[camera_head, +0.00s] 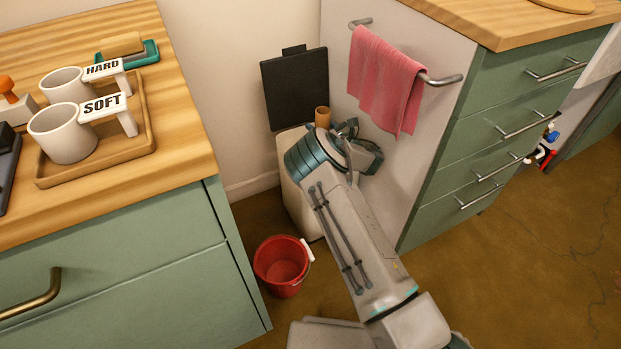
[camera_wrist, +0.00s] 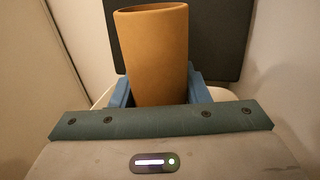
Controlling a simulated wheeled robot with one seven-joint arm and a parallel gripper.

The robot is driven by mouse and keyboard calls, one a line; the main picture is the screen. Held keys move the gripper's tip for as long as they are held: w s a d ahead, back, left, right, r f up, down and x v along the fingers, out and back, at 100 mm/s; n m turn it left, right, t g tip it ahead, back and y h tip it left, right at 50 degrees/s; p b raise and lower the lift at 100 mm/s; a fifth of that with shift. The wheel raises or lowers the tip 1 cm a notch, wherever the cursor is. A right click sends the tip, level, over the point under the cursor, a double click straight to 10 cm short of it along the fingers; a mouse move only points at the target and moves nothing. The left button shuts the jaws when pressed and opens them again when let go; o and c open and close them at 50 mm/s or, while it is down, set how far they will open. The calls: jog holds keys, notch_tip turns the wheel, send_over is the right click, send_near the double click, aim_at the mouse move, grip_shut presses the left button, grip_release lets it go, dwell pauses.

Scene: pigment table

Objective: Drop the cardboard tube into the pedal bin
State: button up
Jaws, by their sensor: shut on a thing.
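The cardboard tube (camera_wrist: 155,55) is a brown open-topped cylinder, upright between the blue fingers of my gripper (camera_wrist: 158,92) in the wrist view. My gripper is shut on it. In the head view only the top of the tube (camera_head: 322,117) shows, beyond my wrist. The pedal bin (camera_head: 295,190) is a pale bin in the gap between the two cabinets. Its black lid (camera_head: 294,90) stands open against the wall. The tube is in front of the lid, around the bin's mouth. My arm hides most of the mouth, so I cannot tell the tube's height over it.
A red bucket (camera_head: 283,265) stands on the floor in front of the bin. A pink towel (camera_head: 384,80) hangs on a rail at the right cabinet's side, close to my gripper. Two mugs sit on a wooden tray (camera_head: 95,170) on the left counter.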

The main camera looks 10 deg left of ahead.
jog(key=o, duration=1)
jog(key=shift+r, duration=0.15)
